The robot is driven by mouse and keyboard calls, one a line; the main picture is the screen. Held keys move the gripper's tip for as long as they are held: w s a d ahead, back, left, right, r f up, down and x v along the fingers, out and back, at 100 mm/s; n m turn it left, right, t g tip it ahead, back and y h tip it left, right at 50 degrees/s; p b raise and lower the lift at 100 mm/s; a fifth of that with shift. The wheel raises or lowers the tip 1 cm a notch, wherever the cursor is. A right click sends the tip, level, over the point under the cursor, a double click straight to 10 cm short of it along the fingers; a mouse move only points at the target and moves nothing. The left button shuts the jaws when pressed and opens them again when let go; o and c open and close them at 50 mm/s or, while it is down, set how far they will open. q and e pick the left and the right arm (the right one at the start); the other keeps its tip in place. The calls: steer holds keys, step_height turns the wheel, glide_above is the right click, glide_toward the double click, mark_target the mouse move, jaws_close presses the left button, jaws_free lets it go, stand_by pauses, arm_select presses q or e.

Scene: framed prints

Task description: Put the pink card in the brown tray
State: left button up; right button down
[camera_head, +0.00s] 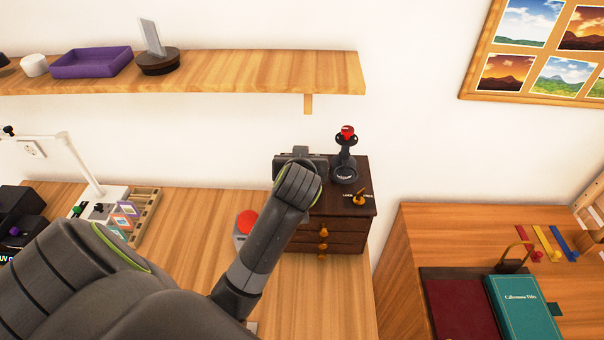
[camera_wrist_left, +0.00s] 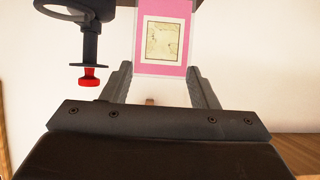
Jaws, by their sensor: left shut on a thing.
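The pink card (camera_wrist_left: 182,68) shows in the left wrist view, with a cream, map-like print in its middle. My left gripper (camera_wrist_left: 160,76) is shut on it, with one finger at each side edge. The card's far edge is cut off by the frame. In the head view my left arm reaches over the desk toward the small drawer cabinet; its wrist hides the fingers and the card. I cannot surely pick out the brown tray; a dark reddish-brown flat piece (camera_head: 455,305) lies on the right-hand desk. My right gripper is not in view.
The drawer cabinet (camera_head: 348,235) carries a joystick (camera_head: 345,165) with a red top, which also appears upside down beside the card in the wrist view (camera_wrist_left: 90,50). A purple tray (camera_head: 92,63) sits on the wall shelf (camera_head: 230,72). A teal book (camera_head: 522,305) lies on the right-hand desk.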

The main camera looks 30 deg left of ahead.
arm_select(q)
step_height(320, 180, down, 4)
steer(key=shift+w+f, duration=0.1)
steer(key=shift+w, duration=0.05)
steer(key=shift+f, duration=0.25)
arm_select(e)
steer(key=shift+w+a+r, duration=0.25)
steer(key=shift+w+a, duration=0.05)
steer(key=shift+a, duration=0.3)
arm_select(q)
steer(key=shift+f, duration=0.15)
steer(key=o, duration=1)
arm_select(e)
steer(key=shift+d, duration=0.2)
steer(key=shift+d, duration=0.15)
